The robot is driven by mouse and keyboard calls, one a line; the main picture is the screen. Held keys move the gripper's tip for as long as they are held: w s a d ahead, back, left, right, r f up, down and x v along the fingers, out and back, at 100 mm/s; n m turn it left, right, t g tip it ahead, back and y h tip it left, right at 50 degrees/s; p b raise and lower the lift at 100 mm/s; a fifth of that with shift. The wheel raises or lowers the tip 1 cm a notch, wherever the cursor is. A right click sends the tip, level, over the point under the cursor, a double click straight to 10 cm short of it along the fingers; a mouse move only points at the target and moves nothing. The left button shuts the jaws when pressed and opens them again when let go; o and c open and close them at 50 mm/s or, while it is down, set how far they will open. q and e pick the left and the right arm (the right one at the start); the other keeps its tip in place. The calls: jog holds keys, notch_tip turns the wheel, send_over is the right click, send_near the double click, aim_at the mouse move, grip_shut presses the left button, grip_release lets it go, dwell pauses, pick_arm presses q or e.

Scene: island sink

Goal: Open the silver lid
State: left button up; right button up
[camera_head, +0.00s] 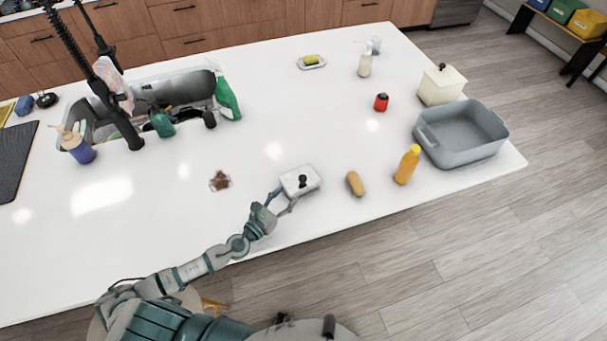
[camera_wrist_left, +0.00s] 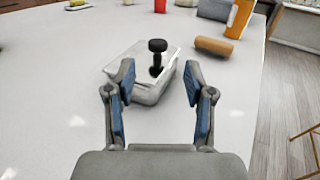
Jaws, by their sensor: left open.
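A small silver-white rectangular dish with a lid (camera_head: 300,181) and a black knob (camera_head: 302,180) stands on the white island top. In the left wrist view the lid (camera_wrist_left: 138,62) and its black knob (camera_wrist_left: 157,50) lie just ahead of the fingers. My left gripper (camera_head: 281,201) is at the near left side of the dish, low over the counter. In the left wrist view the left gripper (camera_wrist_left: 160,85) is open, with the dish's near end between or just beyond its fingertips and nothing clamped. I cannot tell whether a finger touches the dish. My right gripper is not in view.
A tan roll-shaped item (camera_head: 356,184), an orange bottle (camera_head: 407,165) and a grey basin (camera_head: 461,134) stand to the right. A brown blob (camera_head: 220,181) lies to the left. A cream lidded box (camera_head: 441,86) and a red can (camera_head: 381,102) are farther back. The counter's left front is clear.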

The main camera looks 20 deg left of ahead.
aim_at(301, 178)
pick_arm(q)
jog(key=x, duration=0.5)
jog(key=p+x, duration=0.1)
jog(key=x, duration=0.2)
jog(key=shift+w+a, duration=0.25)
jog(key=shift+a, duration=0.05)
jog(key=shift+w+d+f, duration=0.1)
jog(key=shift+w+d, duration=0.15)
jog(key=shift+w, duration=0.05)
jog(key=shift+w+d, duration=0.2)
jog(key=shift+d, duration=0.15)
jog(key=c, duration=0.8)
jog(key=shift+a, duration=0.25)
grip_shut()
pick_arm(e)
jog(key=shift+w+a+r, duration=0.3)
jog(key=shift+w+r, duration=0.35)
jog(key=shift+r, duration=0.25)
